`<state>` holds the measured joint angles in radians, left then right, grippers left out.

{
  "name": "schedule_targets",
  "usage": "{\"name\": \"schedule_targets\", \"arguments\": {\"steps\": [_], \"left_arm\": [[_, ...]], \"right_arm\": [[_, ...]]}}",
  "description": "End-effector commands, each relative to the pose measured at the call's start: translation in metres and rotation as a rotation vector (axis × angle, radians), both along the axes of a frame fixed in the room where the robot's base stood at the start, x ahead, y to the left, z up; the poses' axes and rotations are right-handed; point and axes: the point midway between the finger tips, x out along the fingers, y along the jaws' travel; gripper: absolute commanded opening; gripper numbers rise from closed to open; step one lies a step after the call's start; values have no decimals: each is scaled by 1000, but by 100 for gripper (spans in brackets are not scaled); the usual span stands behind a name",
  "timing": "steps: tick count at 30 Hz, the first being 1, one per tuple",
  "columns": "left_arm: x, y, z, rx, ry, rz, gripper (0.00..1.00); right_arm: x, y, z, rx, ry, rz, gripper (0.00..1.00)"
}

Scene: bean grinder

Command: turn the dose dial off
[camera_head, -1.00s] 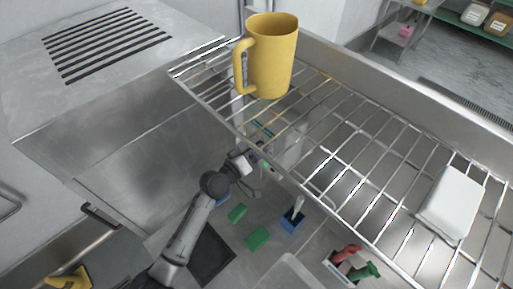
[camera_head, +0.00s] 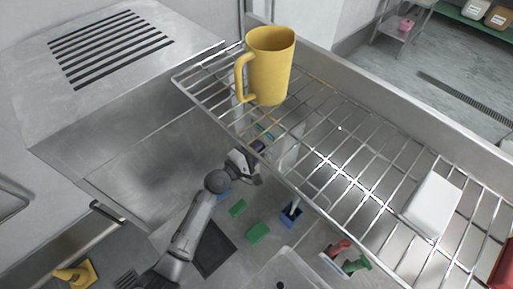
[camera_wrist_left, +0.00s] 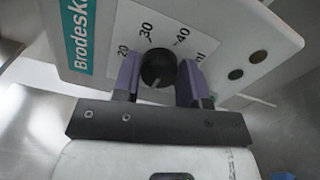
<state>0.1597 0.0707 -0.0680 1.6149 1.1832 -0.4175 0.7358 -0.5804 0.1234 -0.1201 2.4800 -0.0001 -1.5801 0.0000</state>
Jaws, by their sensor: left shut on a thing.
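The dose dial (camera_wrist_left: 158,68) is a round black knob with a light pointer mark, on the white front panel of the grinder (camera_wrist_left: 245,28). Numbers 20, 30 and 40 are printed around it. The pointer end that shows points down and slightly left. My left gripper (camera_wrist_left: 160,84) has its two purple fingers on either side of the dial, shut on it. In the head view my left gripper (camera_head: 262,152) is under the wire shelf, partly hidden by it. The grinder is mostly hidden there behind the shelf. My right gripper is not in view.
A wire shelf (camera_head: 330,172) hangs above my left arm. It carries a yellow mug (camera_head: 271,66) and a white box (camera_head: 433,206). Below are green blocks (camera_head: 257,233), a blue holder (camera_head: 291,215) and a dark mat (camera_head: 213,250). A metal hood stands at left.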

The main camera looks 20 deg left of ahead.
Motion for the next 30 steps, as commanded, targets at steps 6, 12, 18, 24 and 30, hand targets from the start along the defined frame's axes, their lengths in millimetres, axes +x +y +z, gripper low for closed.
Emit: {"name": "schedule_targets", "arguments": {"steps": [6,12,18,24,30], "left_arm": [[0,0,1,-115,55,2,16],[0,0,1,-179,86,1,16],[0,0,0,-208,100,1,16],[0,1,0,-215,103,1,16],[0,1,0,-215,103,1,16]], "right_arm": [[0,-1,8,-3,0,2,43],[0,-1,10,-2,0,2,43],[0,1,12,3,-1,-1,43],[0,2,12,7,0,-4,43],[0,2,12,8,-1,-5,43]]}}
